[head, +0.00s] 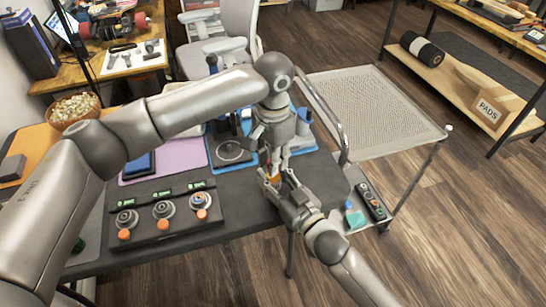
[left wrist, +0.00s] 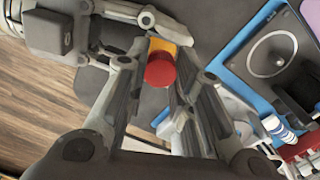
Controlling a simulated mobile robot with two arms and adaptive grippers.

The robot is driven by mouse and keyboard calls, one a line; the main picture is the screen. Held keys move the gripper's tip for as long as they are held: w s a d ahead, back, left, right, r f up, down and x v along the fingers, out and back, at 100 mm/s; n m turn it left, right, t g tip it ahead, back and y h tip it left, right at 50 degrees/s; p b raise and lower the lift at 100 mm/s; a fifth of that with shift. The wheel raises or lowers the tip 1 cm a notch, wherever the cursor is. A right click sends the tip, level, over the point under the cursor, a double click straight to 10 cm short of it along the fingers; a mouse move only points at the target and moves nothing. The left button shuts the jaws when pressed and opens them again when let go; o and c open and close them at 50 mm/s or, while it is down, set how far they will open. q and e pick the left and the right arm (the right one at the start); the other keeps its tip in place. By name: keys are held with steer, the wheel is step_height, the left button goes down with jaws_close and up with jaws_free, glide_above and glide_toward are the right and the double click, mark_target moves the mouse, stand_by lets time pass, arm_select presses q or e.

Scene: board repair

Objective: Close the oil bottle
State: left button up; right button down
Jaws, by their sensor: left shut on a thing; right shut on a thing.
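The oil bottle shows as a small orange-yellow piece (head: 273,179) between my grippers near the table's right front edge. In the left wrist view its yellow-orange body (left wrist: 173,45) is mostly hidden by the round red cap (left wrist: 160,70). My left gripper (head: 274,172) points down from above and is shut on the red cap. My right gripper (head: 281,188) reaches in from the lower right and is shut on the bottle. The cap lines up over the bottle. I cannot tell whether it is seated or a gap remains.
A black panel with several dials (head: 163,215) lies left on the dark table. A blue-edged tray (left wrist: 245,60) with a round dark disc (head: 230,150) is just behind the grippers. A mesh-topped cart (head: 370,110) stands right. A low shelf (head: 372,205) holds a remote-like device.

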arm_select(q)
jaws_close()
steer(key=o, duration=1)
jaws_free()
steer(key=shift+r, duration=0.15)
step_height(320, 180, up, 12)
steer(key=shift+f, duration=0.1)
arm_select(e)
steer(key=c, duration=0.9)
jaws_free()
steer(key=v, duration=1.2)
